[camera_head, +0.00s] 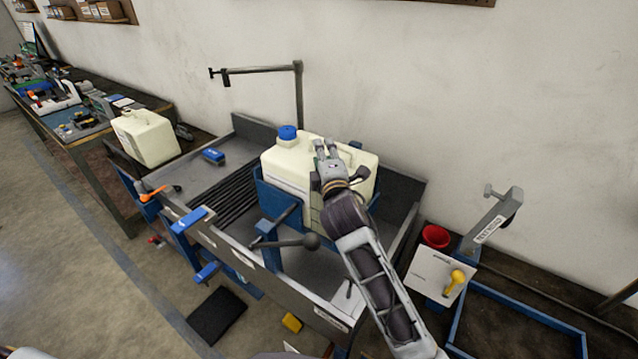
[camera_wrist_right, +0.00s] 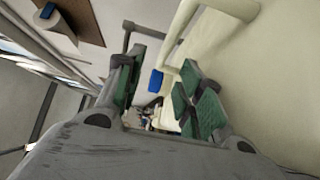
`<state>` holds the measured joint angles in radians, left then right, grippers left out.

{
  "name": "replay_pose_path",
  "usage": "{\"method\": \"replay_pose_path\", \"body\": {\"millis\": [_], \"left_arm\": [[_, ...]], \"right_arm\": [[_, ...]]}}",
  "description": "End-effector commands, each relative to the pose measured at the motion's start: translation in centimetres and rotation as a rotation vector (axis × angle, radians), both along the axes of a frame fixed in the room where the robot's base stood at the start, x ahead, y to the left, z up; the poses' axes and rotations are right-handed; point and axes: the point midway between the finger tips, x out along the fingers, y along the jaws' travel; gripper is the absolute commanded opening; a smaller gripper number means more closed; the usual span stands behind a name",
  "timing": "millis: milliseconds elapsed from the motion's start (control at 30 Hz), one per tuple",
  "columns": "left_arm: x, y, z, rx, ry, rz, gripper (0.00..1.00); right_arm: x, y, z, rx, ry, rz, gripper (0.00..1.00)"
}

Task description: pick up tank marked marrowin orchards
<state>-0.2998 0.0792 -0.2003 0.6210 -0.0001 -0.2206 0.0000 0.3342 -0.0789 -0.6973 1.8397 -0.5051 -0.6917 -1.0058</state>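A cream tank (camera_head: 285,165) with a blue cap (camera_head: 288,132) sits upright in a blue cradle in the grey tray. A second cream tank (camera_head: 147,138) stands at the left on the bench end. I cannot read a Marrowin Orchards marking on either. My right gripper (camera_head: 327,150) is over the top of the cradled tank, by its handle, and covers part of it. In the right wrist view, the gripper's green-padded fingers (camera_wrist_right: 160,88) are apart, with the cream handle (camera_wrist_right: 182,22) close to the fingertips. Whether they touch it I cannot tell. My left gripper is not in view.
The grey tray (camera_head: 240,250) has a ribbed section left of the cradle (camera_head: 275,200). A post with an arm (camera_head: 298,95) rises behind.

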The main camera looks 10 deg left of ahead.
Motion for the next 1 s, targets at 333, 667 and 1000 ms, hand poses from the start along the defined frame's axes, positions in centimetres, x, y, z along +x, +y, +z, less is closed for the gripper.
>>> {"method": "replay_pose_path", "body": {"millis": [333, 667, 1000], "left_arm": [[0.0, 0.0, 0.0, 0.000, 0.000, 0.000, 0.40], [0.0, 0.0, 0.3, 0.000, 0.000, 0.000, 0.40], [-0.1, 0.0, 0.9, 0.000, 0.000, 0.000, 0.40]], "right_arm": [[0.2, 0.1, 0.0, 0.000, 0.000, 0.000, 0.37], [1.0, 0.4, 0.0, -0.001, 0.000, 0.000, 0.37], [3.5, 1.4, -0.2, 0.000, 0.000, 0.001, 0.37]]}}
